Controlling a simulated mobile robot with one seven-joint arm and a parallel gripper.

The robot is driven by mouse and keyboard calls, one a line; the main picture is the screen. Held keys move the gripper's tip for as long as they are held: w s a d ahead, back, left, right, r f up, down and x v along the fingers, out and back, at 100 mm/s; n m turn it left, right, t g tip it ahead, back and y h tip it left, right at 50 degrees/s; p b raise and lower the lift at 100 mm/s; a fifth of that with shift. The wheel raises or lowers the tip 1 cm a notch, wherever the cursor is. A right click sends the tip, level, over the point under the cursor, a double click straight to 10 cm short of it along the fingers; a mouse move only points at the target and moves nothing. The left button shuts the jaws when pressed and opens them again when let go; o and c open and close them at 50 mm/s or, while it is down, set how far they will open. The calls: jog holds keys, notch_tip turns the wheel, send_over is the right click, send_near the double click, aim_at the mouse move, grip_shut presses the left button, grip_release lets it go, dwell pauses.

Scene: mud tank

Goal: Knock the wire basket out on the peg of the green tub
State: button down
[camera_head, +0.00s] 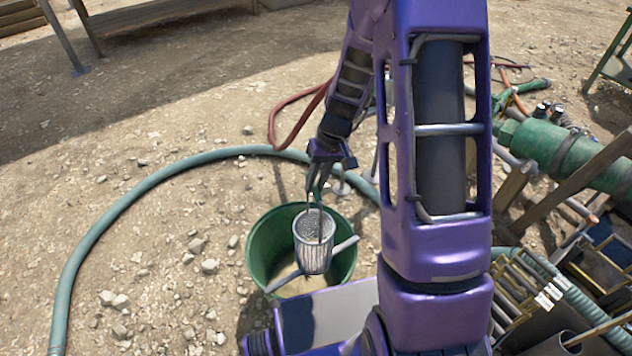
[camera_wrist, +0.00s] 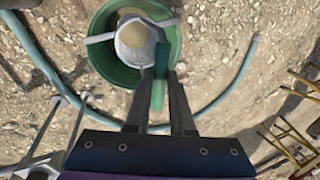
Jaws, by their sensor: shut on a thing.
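The wire basket (camera_head: 312,254) is a grey mesh cup. It hangs roughly upright over the green tub (camera_head: 262,238), in front of the grey bar (camera_head: 347,243) that spans the tub; I take this bar for the peg. My gripper (camera_head: 317,188) is above the basket, shut on its handle. In the wrist view the fingers (camera_wrist: 160,82) close on a green handle (camera_wrist: 158,92), with the basket (camera_wrist: 128,52) beyond over the tub (camera_wrist: 104,62). The bar (camera_wrist: 101,38) shows on both sides of the basket. Whether the basket touches the bar, and what it holds, I cannot tell.
A teal hose (camera_head: 100,222) curves around the tub on stony ground. A red hose (camera_head: 283,108) lies behind my arm. Green pipework (camera_head: 545,143) and a rack of rods (camera_head: 520,290) stand to the right. Open ground lies to the left.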

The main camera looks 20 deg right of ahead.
jog(key=shift+r+p, duration=2.75)
jog(key=shift+r, duration=1.6)
jog(key=shift+f, duration=0.15)
notch_tip(320, 180, down, 6)
jog(key=b, duration=0.5)
jog(key=shift+f+b, duration=0.65)
jog(key=shift+f, duration=0.75)
